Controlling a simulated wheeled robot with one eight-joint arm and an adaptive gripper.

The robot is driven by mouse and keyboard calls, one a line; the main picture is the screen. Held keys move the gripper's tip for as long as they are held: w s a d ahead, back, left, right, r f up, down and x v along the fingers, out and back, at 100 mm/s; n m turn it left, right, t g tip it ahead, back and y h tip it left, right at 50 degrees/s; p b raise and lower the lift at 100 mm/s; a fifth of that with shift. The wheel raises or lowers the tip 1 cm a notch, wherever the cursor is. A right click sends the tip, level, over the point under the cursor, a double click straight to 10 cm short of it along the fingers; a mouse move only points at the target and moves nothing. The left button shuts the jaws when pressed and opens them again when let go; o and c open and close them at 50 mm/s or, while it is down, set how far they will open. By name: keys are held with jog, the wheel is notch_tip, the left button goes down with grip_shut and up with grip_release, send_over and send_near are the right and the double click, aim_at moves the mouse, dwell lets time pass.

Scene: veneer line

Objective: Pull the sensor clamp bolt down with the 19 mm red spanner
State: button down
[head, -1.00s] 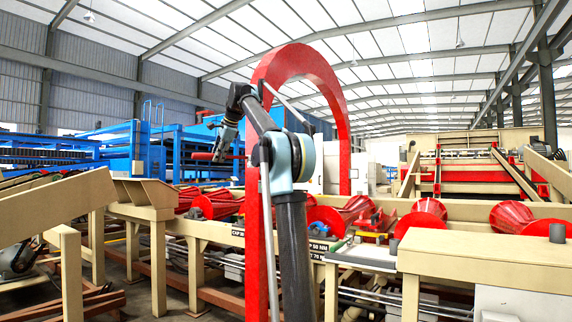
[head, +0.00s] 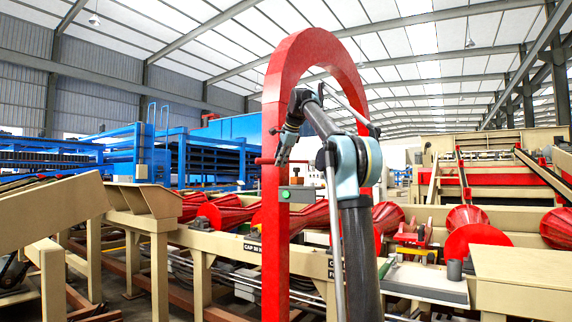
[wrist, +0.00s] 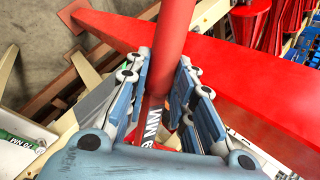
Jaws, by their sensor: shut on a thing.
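My gripper (head: 283,158) is shut on the red spanner (head: 268,161). In the head view the spanner looks roughly level, and its near part crosses in front of the left leg of the red arch. In the wrist view my gripper (wrist: 165,100) has its blue-grey fingers on both sides of the spanner's red handle (wrist: 176,35). I cannot make out the clamp bolt or the spanner's jaw.
The tall red arch (head: 274,110) stands close by my arm; its red beam (wrist: 240,85) fills the right of the wrist view. Beige conveyor frames (head: 160,225) with red rollers (head: 467,235) lie around it. Blue racks (head: 210,155) stand behind.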

jog(key=shift+d, duration=0.15)
dwell(0.3)
jog(key=shift+f, duration=1.55)
jog(key=s+d+f+n+g+y, duration=0.1)
jog(key=s+d+n+g+y, duration=0.2)
jog(key=s+d+n, duration=0.3)
jog(key=s+n+g, duration=0.1)
jog(key=s+n, duration=0.1)
jog(key=shift+s+d+f+n+y, duration=0.25)
jog(key=shift+s+f+n+y, duration=0.05)
jog(key=shift+s, duration=0.1)
jog(key=shift+f, duration=0.8)
dwell(0.6)
